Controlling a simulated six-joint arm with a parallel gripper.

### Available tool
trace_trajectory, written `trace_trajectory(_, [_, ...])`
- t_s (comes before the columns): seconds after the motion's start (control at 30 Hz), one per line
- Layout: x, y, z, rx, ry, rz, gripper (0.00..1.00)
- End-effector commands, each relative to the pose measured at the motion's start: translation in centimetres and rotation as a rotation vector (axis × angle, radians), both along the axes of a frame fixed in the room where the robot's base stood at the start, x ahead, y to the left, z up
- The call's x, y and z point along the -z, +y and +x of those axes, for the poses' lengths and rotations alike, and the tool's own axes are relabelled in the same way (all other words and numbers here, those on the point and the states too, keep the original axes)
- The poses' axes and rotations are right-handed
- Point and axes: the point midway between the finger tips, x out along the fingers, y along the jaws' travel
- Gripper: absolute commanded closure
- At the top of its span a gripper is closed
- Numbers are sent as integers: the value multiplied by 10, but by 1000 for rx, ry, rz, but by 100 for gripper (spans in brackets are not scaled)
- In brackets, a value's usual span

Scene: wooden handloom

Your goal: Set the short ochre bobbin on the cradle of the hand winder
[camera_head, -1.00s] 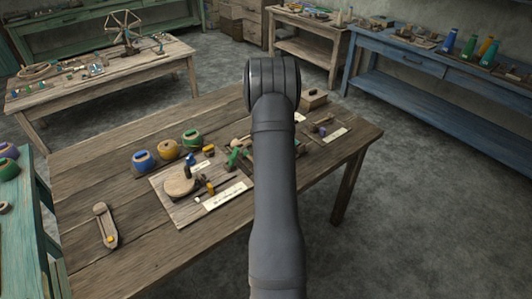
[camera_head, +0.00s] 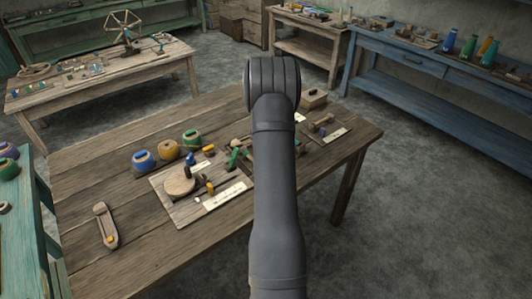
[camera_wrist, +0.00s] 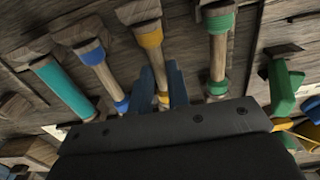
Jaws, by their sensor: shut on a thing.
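In the wrist view, my gripper (camera_wrist: 163,90) has its two blue fingers shut on an ochre bobbin (camera_wrist: 150,40) with pale wooden ends. Its shaft runs between the fingers. In the head view my own arm hides the gripper and the held bobbin. On a pale board on the near table stands a round wooden disc with a dark upright part (camera_head: 180,187), which may be the hand winder; I cannot make out its cradle. A small ochre piece (camera_head: 210,188) is beside it.
In the wrist view a blue bobbin (camera_wrist: 100,80), a teal bobbin (camera_wrist: 65,88) and a green bobbin (camera_wrist: 218,50) are close beside the fingers.

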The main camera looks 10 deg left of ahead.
Motion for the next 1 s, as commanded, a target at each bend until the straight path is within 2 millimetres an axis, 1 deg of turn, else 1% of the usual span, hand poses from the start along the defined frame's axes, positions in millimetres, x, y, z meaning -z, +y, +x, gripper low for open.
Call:
trace_trajectory(0.3, [0,0,0,0,1,0,97])
trace_trajectory(0.43, [-4,0,0,0,0,0,97])
trace_trajectory(1.0, [-49,0,0,0,-1,0,97])
